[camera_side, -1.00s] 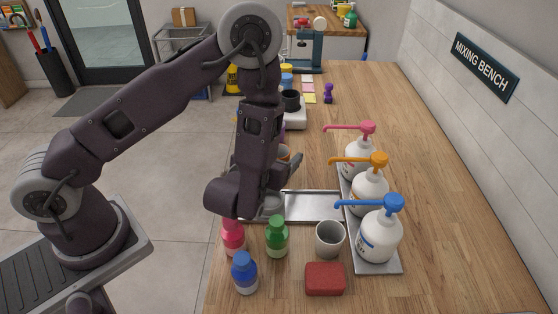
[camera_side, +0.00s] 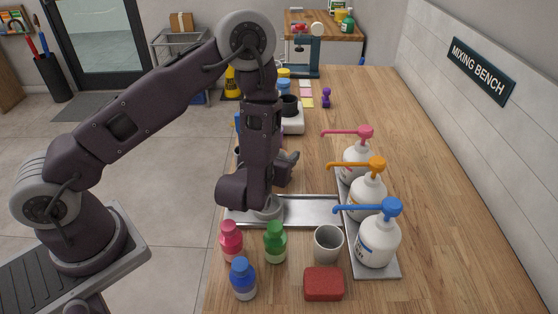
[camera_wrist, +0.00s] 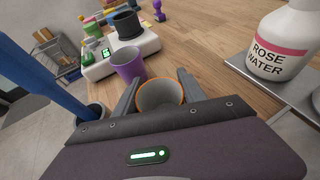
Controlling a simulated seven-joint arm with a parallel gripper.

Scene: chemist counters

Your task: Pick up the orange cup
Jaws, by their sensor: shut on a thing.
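The orange cup (camera_wrist: 172,91) shows in the wrist view, with an orange rim and a greyish inside. I look down into its open top. My gripper (camera_wrist: 158,92) has one dark finger on each side of the cup and is shut on it. In the side view my gripper (camera_side: 288,163) is over the counter, behind the metal tray, and my arm hides the cup. I cannot tell whether the cup's base touches the counter.
A purple cup (camera_wrist: 127,66) stands just beyond the orange cup, near a white scale (camera_wrist: 98,65). A metal tray (camera_side: 310,211), pump bottles (camera_side: 376,243), small bottles (camera_side: 275,243), a grey cup (camera_side: 328,244) and a red block (camera_side: 323,284) are nearer.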

